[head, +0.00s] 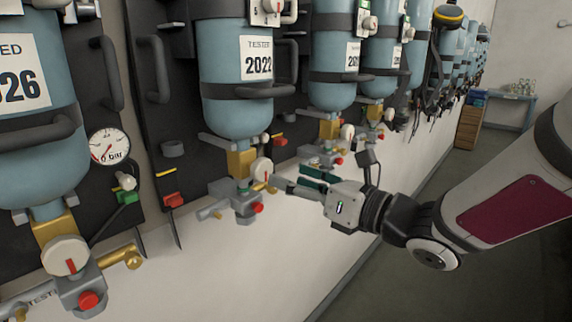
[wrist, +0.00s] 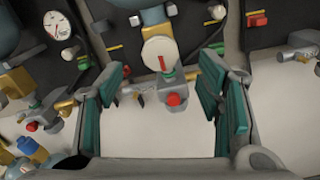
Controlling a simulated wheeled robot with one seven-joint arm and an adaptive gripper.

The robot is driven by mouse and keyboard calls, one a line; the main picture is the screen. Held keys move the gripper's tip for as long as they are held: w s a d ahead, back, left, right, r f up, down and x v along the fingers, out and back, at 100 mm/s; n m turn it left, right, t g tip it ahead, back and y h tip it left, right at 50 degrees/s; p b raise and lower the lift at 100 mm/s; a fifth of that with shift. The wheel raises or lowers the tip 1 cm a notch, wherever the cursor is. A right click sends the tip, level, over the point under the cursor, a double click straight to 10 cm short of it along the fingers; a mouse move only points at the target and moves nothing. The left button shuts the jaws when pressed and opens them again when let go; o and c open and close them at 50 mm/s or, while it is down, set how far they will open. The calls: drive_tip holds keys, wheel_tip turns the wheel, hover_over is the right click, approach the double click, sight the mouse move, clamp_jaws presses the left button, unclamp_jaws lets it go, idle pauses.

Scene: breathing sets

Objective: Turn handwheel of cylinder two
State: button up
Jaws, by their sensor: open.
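The handwheel (head: 261,170) is a white disc with a red mark, under the blue cylinder labelled 2022 (head: 236,85), the second from the left. In the wrist view the handwheel (wrist: 160,55) shows face-on, its red mark near upright, between the fingertips' lines of sight. My gripper (head: 289,180) is open and empty just to the right of the handwheel in the head view. Its green-padded fingers (wrist: 162,66) stand wide apart on either side in the wrist view. I cannot tell the exact gap to the wheel, but no grip on it shows.
A valve block with a red knob (head: 257,208) sits below the wheel. The left cylinder has its own white handwheel (head: 65,255); a gauge (head: 109,147) reads near 0 bar. More cylinders line the wall behind my gripper. The floor at right (head: 375,290) is clear.

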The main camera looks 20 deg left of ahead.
sight(266, 169)
drive_tip(key=p+x, duration=0.1)
drive_tip(key=x, duration=0.7)
drive_tip(key=shift+w+a, duration=0.15)
drive_tip(key=shift+a, duration=0.15)
drive_tip(key=shift+c, duration=0.5)
drive_tip(key=c, duration=1.1)
